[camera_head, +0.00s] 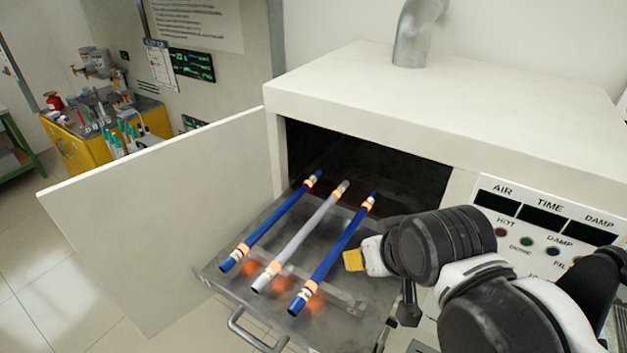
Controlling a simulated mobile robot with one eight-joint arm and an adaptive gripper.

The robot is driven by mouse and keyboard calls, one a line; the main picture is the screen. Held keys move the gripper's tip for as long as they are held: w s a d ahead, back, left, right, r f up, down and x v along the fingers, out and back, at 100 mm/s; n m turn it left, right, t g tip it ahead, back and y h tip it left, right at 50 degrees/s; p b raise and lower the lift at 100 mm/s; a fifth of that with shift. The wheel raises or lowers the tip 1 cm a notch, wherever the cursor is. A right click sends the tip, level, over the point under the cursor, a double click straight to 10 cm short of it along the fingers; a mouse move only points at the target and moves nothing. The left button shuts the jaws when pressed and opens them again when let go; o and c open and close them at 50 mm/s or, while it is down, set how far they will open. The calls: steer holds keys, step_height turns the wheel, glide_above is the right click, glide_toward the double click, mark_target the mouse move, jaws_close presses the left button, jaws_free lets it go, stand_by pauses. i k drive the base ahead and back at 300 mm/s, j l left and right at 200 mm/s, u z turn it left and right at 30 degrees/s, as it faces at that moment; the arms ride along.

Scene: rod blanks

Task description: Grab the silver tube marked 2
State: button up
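A silver tube (302,236) lies between two blue tubes on a pulled-out metal tray (213,273). Its far end points into the dark oven opening. It has pale labels and glowing orange bands near its ends; the number is too small to read. The left blue tube (270,224) and right blue tube (334,254) lie roughly parallel to it. My gripper (354,260), with a yellow tip, is just right of the right blue tube, apart from the silver tube. Its finger opening is not clear from this angle. The gripper does not hold the silver tube.
The white oven (430,100) stands behind, its door (160,225) swung open to the left. A control panel (540,230) is on the right. The tray has a front handle (250,338) and orange glows under the tubes. A yellow cabinet (85,150) with tools stands far left.

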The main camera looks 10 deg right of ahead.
mark_target(261, 282)
steer(key=j+z, duration=0.2)
steer(key=j, duration=0.7)
steer(key=k+j+z, duration=0.15)
steer(key=j, duration=0.8)
